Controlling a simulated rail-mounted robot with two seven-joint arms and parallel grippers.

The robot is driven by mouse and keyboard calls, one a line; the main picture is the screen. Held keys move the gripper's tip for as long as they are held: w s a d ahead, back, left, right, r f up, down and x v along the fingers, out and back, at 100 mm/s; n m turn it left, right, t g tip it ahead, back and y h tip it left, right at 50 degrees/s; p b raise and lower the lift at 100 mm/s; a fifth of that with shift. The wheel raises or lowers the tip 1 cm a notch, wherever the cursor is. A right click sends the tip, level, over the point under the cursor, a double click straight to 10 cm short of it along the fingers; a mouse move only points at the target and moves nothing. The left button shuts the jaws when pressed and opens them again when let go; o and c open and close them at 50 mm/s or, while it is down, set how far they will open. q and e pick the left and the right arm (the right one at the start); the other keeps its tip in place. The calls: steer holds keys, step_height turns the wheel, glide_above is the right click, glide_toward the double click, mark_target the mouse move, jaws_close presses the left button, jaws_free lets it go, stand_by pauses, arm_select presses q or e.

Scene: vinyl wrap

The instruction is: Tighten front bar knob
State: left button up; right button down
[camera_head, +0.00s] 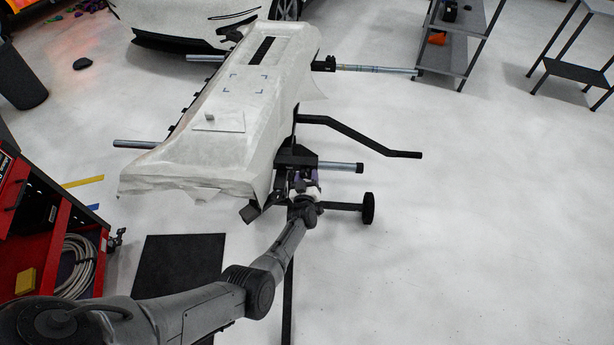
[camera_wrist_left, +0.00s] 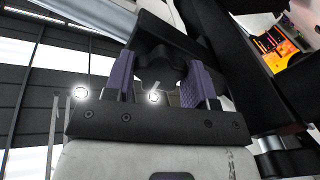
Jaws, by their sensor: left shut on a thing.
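My left gripper (camera_head: 304,184) is at the near right end of the stand, just below a dark bar with a silver tube end (camera_head: 342,167). In the left wrist view, the purple fingers of my left gripper (camera_wrist_left: 160,82) stand on either side of a dark lobed knob (camera_wrist_left: 160,64) and are shut on it. The knob sits against a black beam of the stand. In the head view the knob is hidden by my gripper and the stand's parts. My right gripper is not in view.
A white wrapped bumper-like panel (camera_head: 218,140) lies over the stand. A bent black bar (camera_head: 360,136) and a stand leg with a wheel (camera_head: 368,208) stick out right. A red tool cart (camera_head: 64,240) stands left, metal shelves (camera_head: 446,55) at the back. Floor at the right is clear.

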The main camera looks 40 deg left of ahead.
arm_select(q)
steer(key=m, duration=0.4)
steer(key=shift+m, duration=0.4)
stand_by(0.4)
steer(key=o, duration=0.9)
steer(key=shift+s, duration=0.1)
steer(key=shift+s+d+r+p, duration=0.1)
steer(key=shift+s+d+p, duration=0.05)
steer(key=shift+p, duration=0.3)
steer(key=shift+p+v, duration=3.7)
steer(key=shift+v, duration=2.95)
